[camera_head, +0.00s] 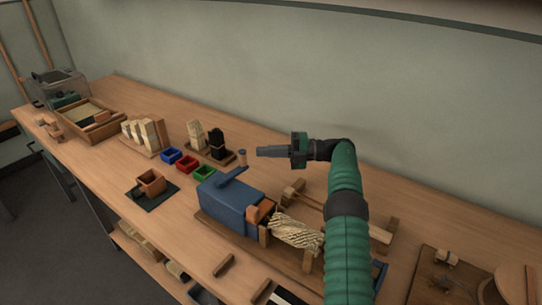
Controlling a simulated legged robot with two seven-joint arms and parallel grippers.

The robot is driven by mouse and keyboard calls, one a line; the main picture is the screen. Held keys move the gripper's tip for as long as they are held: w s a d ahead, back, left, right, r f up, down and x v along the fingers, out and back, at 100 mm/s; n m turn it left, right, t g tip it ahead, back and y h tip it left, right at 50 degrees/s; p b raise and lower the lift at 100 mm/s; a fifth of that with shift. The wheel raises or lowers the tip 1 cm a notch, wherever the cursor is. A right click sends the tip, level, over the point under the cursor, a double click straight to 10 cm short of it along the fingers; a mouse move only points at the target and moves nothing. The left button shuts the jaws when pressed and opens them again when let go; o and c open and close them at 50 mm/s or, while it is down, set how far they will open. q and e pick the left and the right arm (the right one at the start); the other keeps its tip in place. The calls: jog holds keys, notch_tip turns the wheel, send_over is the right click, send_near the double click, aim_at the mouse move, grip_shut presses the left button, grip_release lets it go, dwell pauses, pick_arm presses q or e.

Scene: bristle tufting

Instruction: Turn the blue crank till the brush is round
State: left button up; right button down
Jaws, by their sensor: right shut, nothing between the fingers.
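The blue crank (232,175) lies on top of a blue box-shaped machine (224,203) in the middle of the bench, with an upright brown knob (242,158) at its far end. The brush (296,230), a pale twisted bundle of bristles, lies to the right of the machine beside a wooden block. My right gripper (259,152) is shut and empty, pointing left, with its tips just right of the knob; I cannot tell whether they touch it. My green right arm hides part of the bench and the wooden frame at the brush's right. My left gripper is not in view.
Blue, red and green bins (186,163) stand behind the machine to the left. A block rack (145,134), a dark mat with a brown cup (151,183) and a wooden tray (94,119) stand farther left. Bare bench lies along the wall.

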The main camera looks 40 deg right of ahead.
jog(key=s+d+m+t+h+p, duration=0.2)
jog(key=s+d+m+p, duration=0.3)
jog(key=m, duration=0.6)
jog(key=s+m+t+h+p, duration=0.25)
jog(key=m+p, duration=0.45)
jog(key=m, duration=0.4)
jog(key=s+a+m+h+p, duration=0.3)
jog(key=s+a+m+p, duration=0.45)
jog(key=m, duration=1.15)
jog(key=x, duration=1.3)
jog(key=shift+w+d, duration=0.2)
jog(key=shift+w, duration=0.2)
jog(key=shift+d+f, duration=0.1)
